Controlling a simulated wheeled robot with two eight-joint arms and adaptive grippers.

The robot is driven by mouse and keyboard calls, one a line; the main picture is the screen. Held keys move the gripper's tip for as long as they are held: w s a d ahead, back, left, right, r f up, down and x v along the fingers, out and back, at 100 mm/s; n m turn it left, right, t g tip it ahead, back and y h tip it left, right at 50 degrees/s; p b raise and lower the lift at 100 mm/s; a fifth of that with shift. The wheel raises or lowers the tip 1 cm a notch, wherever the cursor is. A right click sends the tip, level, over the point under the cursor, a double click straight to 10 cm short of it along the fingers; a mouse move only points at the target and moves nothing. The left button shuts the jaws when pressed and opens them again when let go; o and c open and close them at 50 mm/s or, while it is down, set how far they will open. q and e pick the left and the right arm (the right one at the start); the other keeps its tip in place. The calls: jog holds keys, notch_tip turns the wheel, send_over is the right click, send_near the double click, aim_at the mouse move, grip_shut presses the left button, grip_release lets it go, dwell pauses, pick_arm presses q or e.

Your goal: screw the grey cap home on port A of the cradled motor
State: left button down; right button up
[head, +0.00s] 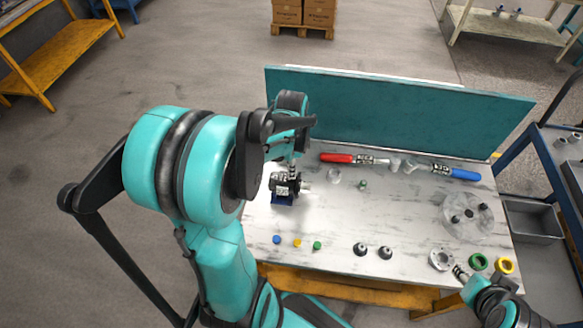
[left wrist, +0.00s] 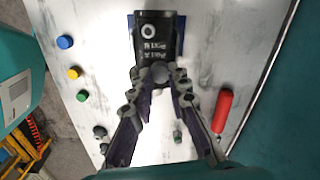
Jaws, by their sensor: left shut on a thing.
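The black motor (head: 286,186) sits in a blue cradle (head: 283,200) at the left of the table. In the left wrist view the motor (left wrist: 155,45) shows white port lettering and one pale round port (left wrist: 148,31). My left gripper (left wrist: 160,78) is shut on a grey round piece (left wrist: 160,71), apparently the grey cap, at the lettered end of the motor. The fingers cover much of it, and I cannot tell how far it is seated. In the head view my left gripper (head: 293,160) is above the motor. My right gripper (head: 461,274) is at the lower right, its jaws unclear.
A red-handled tool (head: 338,158) and a blue-handled tool (head: 465,174) lie at the back before a teal panel (head: 400,115). Blue (head: 276,239), yellow (head: 297,243) and green (head: 317,245) caps lie in front. A clear dish (head: 483,222) stands right. The table's centre is mostly free.

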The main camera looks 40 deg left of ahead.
pick_arm(q)
jog(key=m, duration=0.4)
jog(key=shift+m, duration=0.3)
jog(key=c, duration=1.6)
grip_release()
jog(key=shift+c, duration=0.2)
jog(key=n, duration=0.4)
jog(key=shift+n, duration=0.4)
jog(key=n, duration=0.5)
jog(key=shift+n, duration=0.3)
